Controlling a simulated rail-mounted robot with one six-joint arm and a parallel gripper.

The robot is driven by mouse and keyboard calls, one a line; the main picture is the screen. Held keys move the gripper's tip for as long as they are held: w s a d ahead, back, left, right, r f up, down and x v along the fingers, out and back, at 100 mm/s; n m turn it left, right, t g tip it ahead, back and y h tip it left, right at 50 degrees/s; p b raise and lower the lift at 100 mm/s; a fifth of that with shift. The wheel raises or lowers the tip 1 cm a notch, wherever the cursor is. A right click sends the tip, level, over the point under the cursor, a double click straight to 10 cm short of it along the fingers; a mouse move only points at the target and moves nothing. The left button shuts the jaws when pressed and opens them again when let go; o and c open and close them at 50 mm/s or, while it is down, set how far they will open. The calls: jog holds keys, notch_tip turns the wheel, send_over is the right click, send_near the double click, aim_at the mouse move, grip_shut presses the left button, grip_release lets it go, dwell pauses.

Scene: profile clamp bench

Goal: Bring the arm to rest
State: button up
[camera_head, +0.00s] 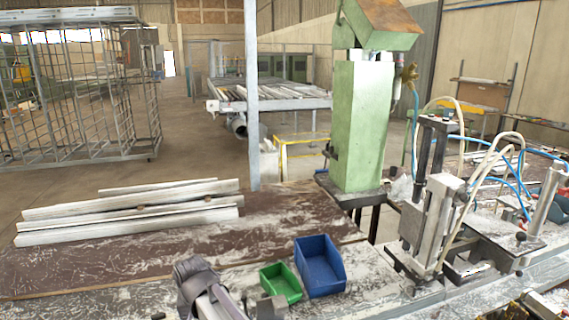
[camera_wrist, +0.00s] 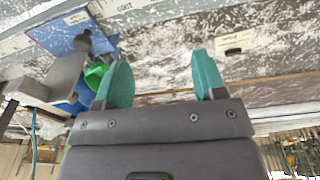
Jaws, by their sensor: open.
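My gripper (camera_wrist: 162,80) shows in the wrist view with two teal fingers spread wide apart. It is open, and nothing is between the fingers. Beyond them is the bench surface, covered in whitish scrapings. In the head view a grey part of my arm rises from the bottom edge, left of the bins. I cannot make out the fingers there.
A green bin (camera_head: 281,284) and a blue bin (camera_head: 320,266) stand on the bench. Pale profiles (camera_head: 130,213) lie at the left. A clamp fixture (camera_head: 437,215) with hoses stands right, and a green machine column (camera_head: 361,125) behind. The brown bench top between is mostly clear.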

jog(key=s+d+f, duration=0.1)
jog(key=s+d, duration=0.2)
jog(key=d, duration=0.9)
jog(key=s+d+f+m+g+b, duration=0.1)
jog(key=s+d, duration=0.2)
jog(key=d, duration=1)
jog(key=s+d+m+b, duration=0.1)
jog(key=s+d, duration=0.2)
jog(key=d, duration=1)
jog(key=shift+s+d+f, duration=0.15)
jog(key=shift+f, duration=0.25)
